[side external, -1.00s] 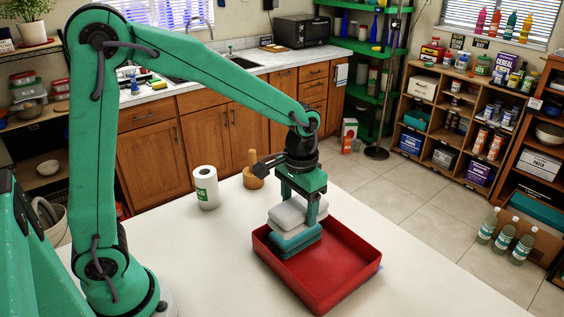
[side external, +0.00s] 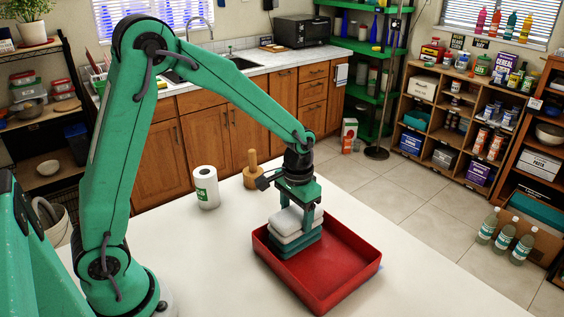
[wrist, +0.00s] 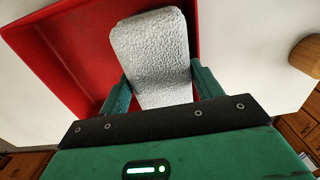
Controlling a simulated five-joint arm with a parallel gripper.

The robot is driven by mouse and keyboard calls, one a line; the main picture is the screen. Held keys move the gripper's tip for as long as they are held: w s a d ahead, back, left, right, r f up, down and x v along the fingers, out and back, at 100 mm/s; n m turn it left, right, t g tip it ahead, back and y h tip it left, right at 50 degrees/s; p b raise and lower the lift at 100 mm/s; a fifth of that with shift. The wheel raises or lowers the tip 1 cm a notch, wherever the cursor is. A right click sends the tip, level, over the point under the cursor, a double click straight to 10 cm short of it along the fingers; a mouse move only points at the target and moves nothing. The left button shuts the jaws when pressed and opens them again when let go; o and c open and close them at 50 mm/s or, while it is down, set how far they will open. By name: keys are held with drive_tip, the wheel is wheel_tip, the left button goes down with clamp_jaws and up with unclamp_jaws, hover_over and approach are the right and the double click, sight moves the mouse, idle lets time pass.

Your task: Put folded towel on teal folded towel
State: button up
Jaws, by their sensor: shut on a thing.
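The white folded towel (side external: 285,219) is between the fingers of my gripper (side external: 298,212), which is shut on it. In the wrist view the towel (wrist: 150,58) has a finger of my gripper (wrist: 162,90) on each side. The teal folded towel (side external: 294,246) lies in the left part of the red crate (side external: 334,294), directly below the white towel. The white towel sits level over it with no clear gap, and I cannot tell whether its weight rests there. In the wrist view the white towel hides the teal one.
The right part of the crate is bare. A paper towel roll (side external: 206,188) and a wooden piece with an upright knob (side external: 253,172) stand on the white table (side external: 190,250) behind the crate. The table's front left is clear.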

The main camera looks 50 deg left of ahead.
sight(296, 213)
drive_tip(key=shift+f, duration=0.35)
drive_tip(key=o, duration=1)
drive_tip(key=shift+r, duration=0.1)
wheel_tip(296, 213, up, 12)
drive_tip(key=shift+r, duration=0.1)
idle(0.7)
